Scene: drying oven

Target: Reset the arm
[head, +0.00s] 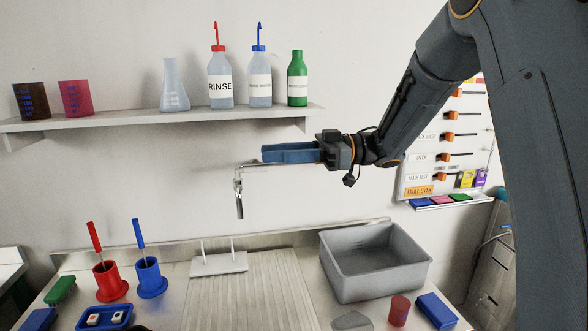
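My gripper (264,153) is in the head view, raised in the air above the sink counter and below the wall shelf. Its blue fingers point left and are seen from the side, so the gap between them is hidden. My arm reaches in from the upper right, bent, with the wrist roughly level.
A wall shelf (130,119) holds beakers, a flask and several bottles. Below are a grey basin (372,262), a red holder (109,281), a blue holder (151,278), a red cup (399,310) and a blue block (436,310). A label board (447,150) is behind my arm. The ribbed drainboard (245,300) is clear.

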